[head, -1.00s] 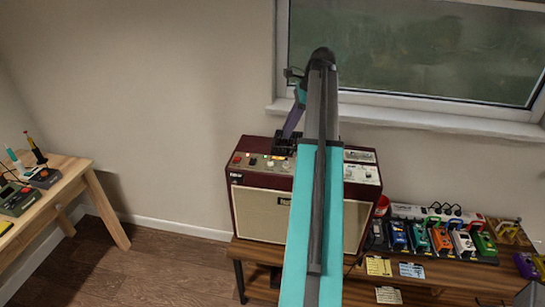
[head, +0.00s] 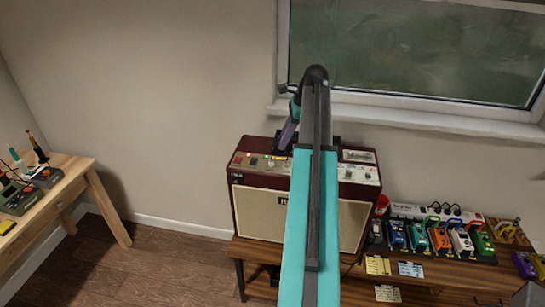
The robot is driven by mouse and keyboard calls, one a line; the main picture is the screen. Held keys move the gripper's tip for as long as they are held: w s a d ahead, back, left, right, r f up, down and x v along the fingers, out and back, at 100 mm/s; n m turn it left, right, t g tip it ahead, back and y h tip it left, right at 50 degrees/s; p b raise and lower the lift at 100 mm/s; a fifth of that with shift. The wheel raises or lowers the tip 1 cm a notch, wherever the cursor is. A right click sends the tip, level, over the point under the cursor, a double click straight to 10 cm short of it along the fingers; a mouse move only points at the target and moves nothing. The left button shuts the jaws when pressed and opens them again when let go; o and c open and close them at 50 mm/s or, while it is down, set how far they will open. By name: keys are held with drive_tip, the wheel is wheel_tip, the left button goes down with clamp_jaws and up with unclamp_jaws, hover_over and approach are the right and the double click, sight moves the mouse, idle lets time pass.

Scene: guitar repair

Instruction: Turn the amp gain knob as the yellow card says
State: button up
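The amp (head: 257,212) is a dark red cabinet with a cream grille, standing on the wooden bench. Its top panel (head: 252,163) carries several small knobs and a red light; I cannot tell which knob is the gain. A pale yellow card (head: 378,265) lies on the bench right of the amp; its writing is too small to read. My gripper (head: 284,146) is dark and points down at the rear middle of the amp's panel. My own arm covers much of it and part of the panel. I cannot see its fingers clearly or whether it touches a knob.
A bluish-white card (head: 411,269) and another pale card (head: 388,294) lie near the yellow one. A pedalboard (head: 440,255) with several coloured pedals and a red cup (head: 382,204) are right of the amp. A window sill (head: 420,122) is behind. A wooden table (head: 75,178) stands left.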

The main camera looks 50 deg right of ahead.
sight(272, 161)
drive_tip(key=shift+p+x, duration=1.2)
drive_tip(key=shift+x, duration=3.2)
drive_tip(key=shift+c, duration=0.3)
drive_tip(key=shift+d, duration=0.1)
clamp_jaws()
